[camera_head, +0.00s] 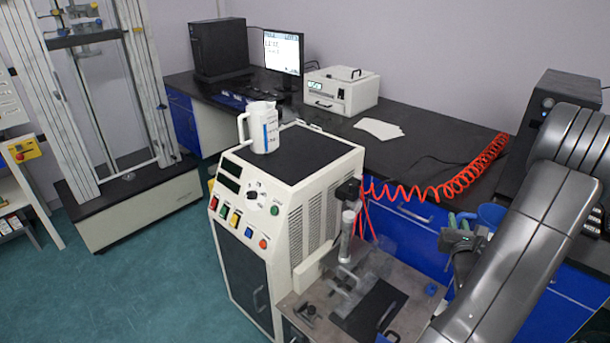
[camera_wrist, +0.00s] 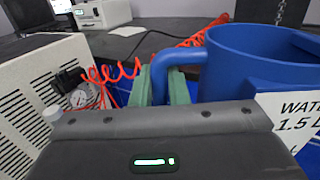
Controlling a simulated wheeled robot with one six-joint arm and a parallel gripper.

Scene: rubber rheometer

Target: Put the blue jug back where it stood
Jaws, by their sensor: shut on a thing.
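The blue jug (camera_head: 491,213) is at the right of the head view, partly hidden behind my arm. In the wrist view the blue jug (camera_wrist: 236,62) fills the right side, with a white label reading "WAT" and "1.5 L", cut off by the frame edge. My gripper (camera_head: 466,226) is shut on the jug's handle. In the wrist view the green fingers of my gripper (camera_wrist: 163,84) stand on both sides of the handle. The jug looks upright. Its base is hidden, so I cannot tell whether it touches anything.
A white jug (camera_head: 264,128) stands on the cream machine (camera_head: 296,169). The dark bench (camera_head: 425,150) carries paper sheets (camera_head: 379,129), a white instrument (camera_head: 341,91) and a monitor (camera_head: 284,52). A coiled red hose (camera_head: 455,182) runs along the bench near the jug. A dark box (camera_head: 552,100) stands at far right.

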